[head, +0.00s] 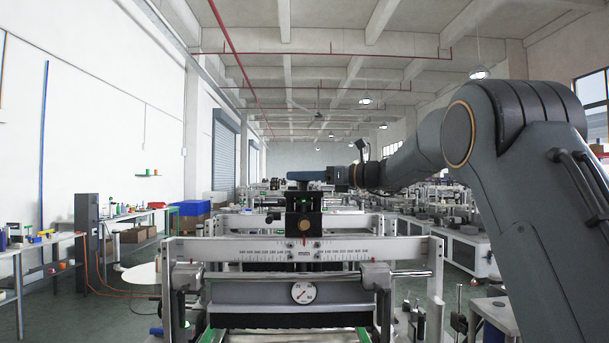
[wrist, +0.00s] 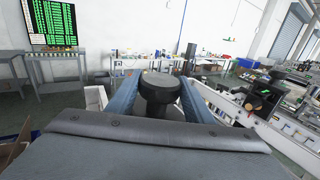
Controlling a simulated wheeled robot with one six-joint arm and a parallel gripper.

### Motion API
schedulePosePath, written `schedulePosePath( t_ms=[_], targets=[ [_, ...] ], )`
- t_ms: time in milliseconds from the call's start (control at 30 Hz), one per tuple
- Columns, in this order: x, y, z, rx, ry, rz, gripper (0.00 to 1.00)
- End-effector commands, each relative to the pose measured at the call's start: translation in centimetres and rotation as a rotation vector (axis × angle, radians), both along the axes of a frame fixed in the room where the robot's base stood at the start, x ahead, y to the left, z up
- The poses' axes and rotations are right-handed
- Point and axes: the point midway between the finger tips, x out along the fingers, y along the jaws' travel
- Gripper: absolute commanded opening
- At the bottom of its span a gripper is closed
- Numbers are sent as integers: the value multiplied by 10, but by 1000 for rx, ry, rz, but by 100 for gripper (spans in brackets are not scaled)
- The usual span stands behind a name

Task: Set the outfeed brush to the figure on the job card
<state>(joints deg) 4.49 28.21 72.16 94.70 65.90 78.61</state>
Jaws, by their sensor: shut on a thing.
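In the head view my gripper (head: 306,176) is at the top of a black carriage (head: 303,222) on a scaled crossbar (head: 215,250). In the wrist view its blue fingers (wrist: 157,90) are shut on a round black knob (wrist: 160,86), one on each side. The scale figures are too small to read surely. A dark strip (head: 290,321) under the grey plate may be the brush; I cannot tell. I cannot make out a job card.
A round dial gauge (head: 303,292) sits below the crossbar. Metal rods and clamps flank it. More machines stand behind and to the right. Benches with small items (head: 30,243) line the left wall. A screen with green text (wrist: 50,22) shows in the wrist view.

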Motion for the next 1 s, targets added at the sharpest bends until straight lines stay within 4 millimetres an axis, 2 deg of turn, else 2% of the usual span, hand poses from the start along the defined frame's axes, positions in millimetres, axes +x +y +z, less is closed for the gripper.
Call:
schedulePosePath(
  t_ms=[200, 500, 533, 600, 867, 1000],
  targets=[
    [0, 0, 1, -1, 0, 64, 24],
    [0, 0, 1, 0, -1, 68, 24],
    [0, 0, 0, 0, 0, 68, 52],
    [0, -1, 0, 0, 0, 68, 63],
    [0, -1, 0, 0, 0, 68, 65],
    [-2, -8, 0, 0, 0, 67, 65]
  ],
)
